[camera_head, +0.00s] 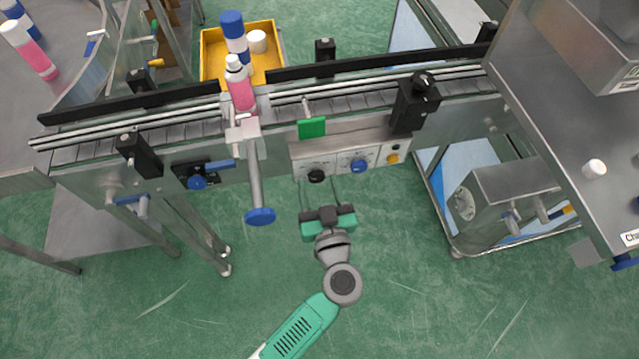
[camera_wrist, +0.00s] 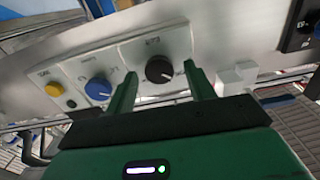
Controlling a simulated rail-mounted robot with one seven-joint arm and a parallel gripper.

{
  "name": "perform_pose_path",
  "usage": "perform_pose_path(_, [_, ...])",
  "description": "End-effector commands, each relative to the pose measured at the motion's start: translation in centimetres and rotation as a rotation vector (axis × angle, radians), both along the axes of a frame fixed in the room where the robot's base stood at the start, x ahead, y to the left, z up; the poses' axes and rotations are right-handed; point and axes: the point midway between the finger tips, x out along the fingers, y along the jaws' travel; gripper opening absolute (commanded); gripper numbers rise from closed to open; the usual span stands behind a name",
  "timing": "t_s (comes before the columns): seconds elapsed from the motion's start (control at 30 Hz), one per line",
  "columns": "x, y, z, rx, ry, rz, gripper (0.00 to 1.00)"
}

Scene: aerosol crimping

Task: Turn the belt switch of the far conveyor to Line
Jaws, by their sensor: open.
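A control panel (camera_head: 338,160) is on the front side of the conveyor (camera_head: 180,130). It carries a black knob (camera_head: 316,176), a blue knob (camera_head: 359,166) and a yellow button (camera_head: 392,158). Their labels are too small to read. My gripper (camera_head: 318,190) is open in front of the panel, below the black knob in the head view. In the wrist view the black knob (camera_wrist: 159,70) appears between the two green fingers, with the blue knob (camera_wrist: 98,88) left of them. I cannot tell whether the fingers touch the black knob.
A blue-ended lever (camera_head: 260,216) sticks out left of the panel. A pink bottle (camera_head: 240,90) stands on the conveyor, near a yellow crate (camera_head: 212,60). A steel machine (camera_head: 560,110) stands at the right. The green floor before the panel is clear.

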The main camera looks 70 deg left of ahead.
Motion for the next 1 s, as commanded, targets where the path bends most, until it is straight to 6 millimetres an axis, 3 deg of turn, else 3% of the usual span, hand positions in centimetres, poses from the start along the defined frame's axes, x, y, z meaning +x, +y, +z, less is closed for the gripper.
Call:
perform_pose_path(0.37, [0.13, 0.95, 0.04, 0.000, 0.000, -0.001, 0.52])
perform_pose_path(0.5, [0.12, 0.93, 0.04, 0.000, 0.000, -0.001, 0.24])
perform_pose_path(0.6, [0.12, 0.93, 0.04, 0.000, 0.000, -0.001, 0.09])
perform_pose_path(1.0, [0.15, 0.89, -0.01, 0.012, 0.098, -0.001, 0.09])
